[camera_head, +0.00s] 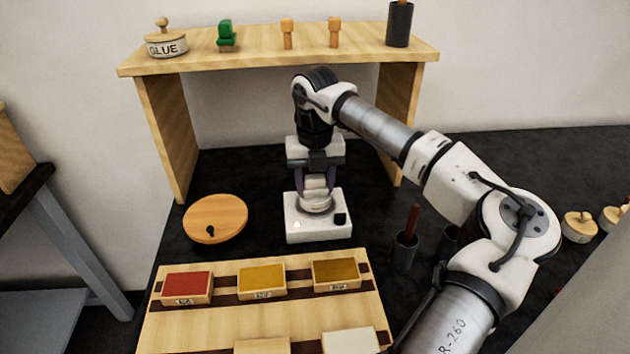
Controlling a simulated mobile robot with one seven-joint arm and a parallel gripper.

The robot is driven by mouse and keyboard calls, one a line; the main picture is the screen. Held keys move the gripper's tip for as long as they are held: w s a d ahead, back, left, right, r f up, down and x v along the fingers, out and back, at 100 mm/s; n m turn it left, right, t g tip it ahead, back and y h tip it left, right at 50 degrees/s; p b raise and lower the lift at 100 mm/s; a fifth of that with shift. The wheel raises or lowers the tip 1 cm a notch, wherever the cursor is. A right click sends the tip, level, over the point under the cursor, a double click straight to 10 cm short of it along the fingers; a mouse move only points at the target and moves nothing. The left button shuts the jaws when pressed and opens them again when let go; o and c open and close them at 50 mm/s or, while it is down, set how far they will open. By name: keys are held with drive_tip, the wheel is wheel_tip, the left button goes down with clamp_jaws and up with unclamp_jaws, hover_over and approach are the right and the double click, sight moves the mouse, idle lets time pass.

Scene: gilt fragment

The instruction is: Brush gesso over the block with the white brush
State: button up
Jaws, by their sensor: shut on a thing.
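My gripper (317,187) points straight down over a white box-like thing (318,228) with a dark square on its top right. It is shut on a small pale, rounded thing (316,204) at or just above the box's top. I cannot tell if that is the white brush, or whether it touches the box. Several blocks lie on a striped wooden board (220,330): red (187,284), yellow (262,278) and ochre (336,271) in the back row, with a plain wood one (262,346) and a whitish one (350,342) cut off in front. Which block is meant is unclear.
A wooden shelf (280,58) spans behind, bearing a glue pot (165,40), a green item (226,36) and a dark cup (399,24). A round wooden disc (215,217) lies left. A dark cup with a brown handle (405,250) stands right, near my arm.

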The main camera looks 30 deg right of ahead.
sight(315, 177)
idle(0.4)
drive_tip(key=shift+r+p, duration=1.9)
drive_tip(key=shift+r, duration=1.6)
drive_tip(key=shift+f, duration=0.1)
